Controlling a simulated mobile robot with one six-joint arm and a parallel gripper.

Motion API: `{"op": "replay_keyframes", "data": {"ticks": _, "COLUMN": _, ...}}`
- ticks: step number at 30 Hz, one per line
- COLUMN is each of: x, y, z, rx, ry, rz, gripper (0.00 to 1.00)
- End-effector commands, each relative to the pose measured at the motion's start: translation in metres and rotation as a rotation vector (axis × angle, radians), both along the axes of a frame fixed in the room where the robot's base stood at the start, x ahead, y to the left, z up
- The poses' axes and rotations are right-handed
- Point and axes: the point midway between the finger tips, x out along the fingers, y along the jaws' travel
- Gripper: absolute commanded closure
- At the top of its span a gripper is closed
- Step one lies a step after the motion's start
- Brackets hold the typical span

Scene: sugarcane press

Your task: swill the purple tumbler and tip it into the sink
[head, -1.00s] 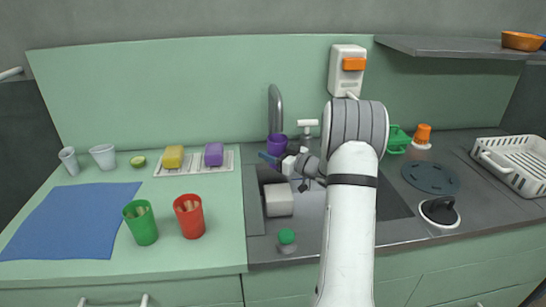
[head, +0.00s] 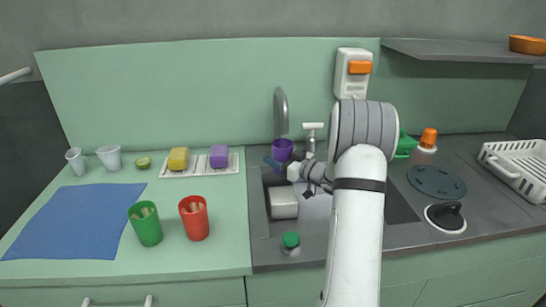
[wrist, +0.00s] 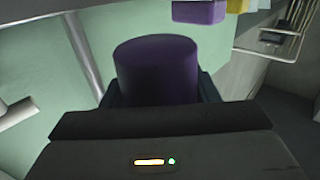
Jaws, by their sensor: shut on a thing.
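The purple tumbler (head: 282,150) is under the faucet (head: 281,112) at the back of the sink, roughly upright in the head view. My gripper (head: 279,163) is shut on it from the front right. In the wrist view the tumbler (wrist: 157,70) stands between the dark jaws, its side towards the camera. Its inside is hidden, and I cannot tell whether water runs or whether it holds any.
A green-capped item (head: 290,241) is at the sink's front edge. Red (head: 194,218) and green (head: 145,223) cups, a blue mat (head: 70,225), and yellow (head: 178,158) and purple (head: 219,156) sponges are on the left counter. A white rack (head: 515,168) stands far right.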

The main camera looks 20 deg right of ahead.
Motion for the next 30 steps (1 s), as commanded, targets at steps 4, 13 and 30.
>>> {"op": "replay_keyframes", "data": {"ticks": 4, "x": 0.003, "y": -0.004, "z": 0.001, "rx": -0.001, "ry": -0.002, "rz": 0.001, "gripper": 0.77}}
{"op": "replay_keyframes", "data": {"ticks": 13, "x": 0.020, "y": -0.005, "z": 0.001, "rx": 0.000, "ry": -0.001, "rz": 0.002, "gripper": 0.77}}
{"op": "replay_keyframes", "data": {"ticks": 30, "x": 0.006, "y": 0.016, "z": 0.001, "rx": 0.000, "ry": -0.001, "rz": 0.000, "gripper": 0.77}}
